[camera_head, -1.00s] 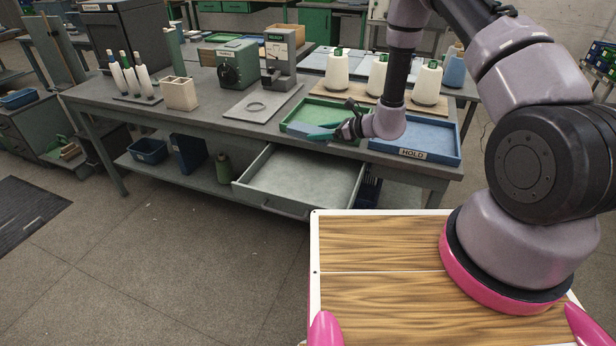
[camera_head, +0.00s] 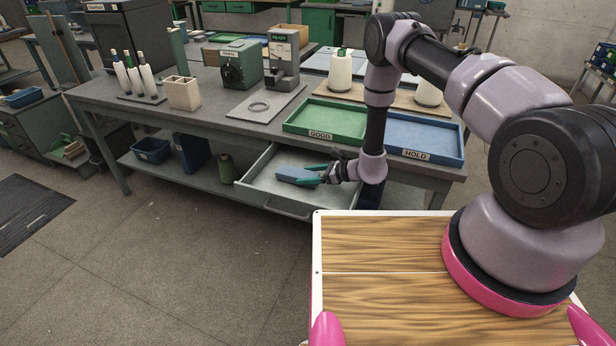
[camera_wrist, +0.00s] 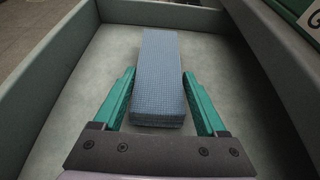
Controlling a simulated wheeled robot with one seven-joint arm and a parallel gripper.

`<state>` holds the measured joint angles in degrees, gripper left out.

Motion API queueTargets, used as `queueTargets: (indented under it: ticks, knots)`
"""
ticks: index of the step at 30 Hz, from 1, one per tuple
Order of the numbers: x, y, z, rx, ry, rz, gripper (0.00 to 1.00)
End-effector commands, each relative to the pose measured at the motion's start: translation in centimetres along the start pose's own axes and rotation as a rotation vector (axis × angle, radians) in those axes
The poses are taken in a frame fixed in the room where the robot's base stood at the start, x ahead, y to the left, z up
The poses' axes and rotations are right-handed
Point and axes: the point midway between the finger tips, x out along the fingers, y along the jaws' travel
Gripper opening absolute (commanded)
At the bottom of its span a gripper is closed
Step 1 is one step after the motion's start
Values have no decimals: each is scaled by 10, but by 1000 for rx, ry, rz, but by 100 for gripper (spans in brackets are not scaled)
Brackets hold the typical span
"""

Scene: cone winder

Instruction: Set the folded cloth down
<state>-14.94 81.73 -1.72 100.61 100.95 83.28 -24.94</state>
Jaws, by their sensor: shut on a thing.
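The folded cloth (camera_head: 292,174) is a blue, woven-looking block inside the open drawer (camera_head: 262,199). My gripper (camera_head: 314,173) reaches into the drawer from the right and is shut on the cloth's near part. In the wrist view, the cloth (camera_wrist: 159,75) lies lengthwise between the two green fingers, its far end sticking out past them. The pale drawer floor (camera_wrist: 218,80) shows around it. Whether the cloth's underside touches the floor I cannot tell.
The green GOOD tray (camera_head: 325,121) and blue HOLD tray (camera_head: 424,136) stand on the bench above the drawer. Drawer walls (camera_wrist: 62,65) rise on both sides of my gripper. The drawer floor around the cloth is bare.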

Motion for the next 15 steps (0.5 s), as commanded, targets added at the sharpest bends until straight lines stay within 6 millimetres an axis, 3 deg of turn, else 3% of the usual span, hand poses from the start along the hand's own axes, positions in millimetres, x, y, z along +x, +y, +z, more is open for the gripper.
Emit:
queueTargets:
  ticks: [11, 12, 14, 15]
  knots:
    - [2, 0, -6, 0, 0, -1, 20]
    - [3, -1, -7, 0, 0, -1, 78]
    - [3, -1, -7, -1, 0, -1, 100]
    - [3, -1, -7, -1, 0, -1, 100]
